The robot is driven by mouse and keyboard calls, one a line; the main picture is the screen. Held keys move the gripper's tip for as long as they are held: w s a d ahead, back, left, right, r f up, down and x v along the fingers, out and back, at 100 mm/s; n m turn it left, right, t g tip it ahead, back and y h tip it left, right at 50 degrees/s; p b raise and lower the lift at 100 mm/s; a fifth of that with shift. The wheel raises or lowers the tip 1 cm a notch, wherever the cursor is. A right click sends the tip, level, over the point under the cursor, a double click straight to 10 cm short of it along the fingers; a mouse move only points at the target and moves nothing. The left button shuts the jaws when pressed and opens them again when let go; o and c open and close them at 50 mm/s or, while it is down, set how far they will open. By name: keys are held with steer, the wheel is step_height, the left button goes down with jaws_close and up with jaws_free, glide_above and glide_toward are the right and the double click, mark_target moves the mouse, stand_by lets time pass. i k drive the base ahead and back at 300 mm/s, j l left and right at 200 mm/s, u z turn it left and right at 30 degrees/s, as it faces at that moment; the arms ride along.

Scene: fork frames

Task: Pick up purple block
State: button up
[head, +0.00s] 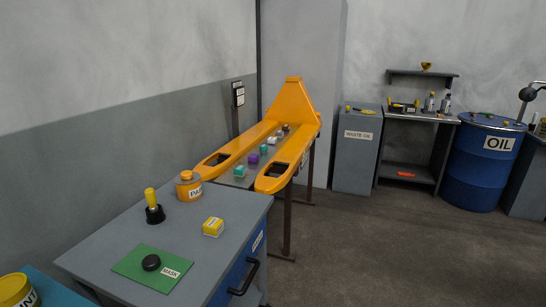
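The purple block (254,158) is small in the head view. It sits in a row of small blocks on the grey surface between the two prongs of an orange fork frame (294,101). A teal block (239,171) is nearer than it and another teal block (263,149) is just behind it. My gripper is not in view, and nothing is seen touching the purple block.
In front stands a grey bench with an orange paint pot (189,186), a yellow-handled black tool (153,207), a yellow box (213,227) and a green mat (135,261). A blue oil drum (484,165) stands far right. The floor (380,250) at right is clear.

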mark_target(253, 158)
steer(key=i+z, duration=0.2)
steer(key=i, duration=1.5)
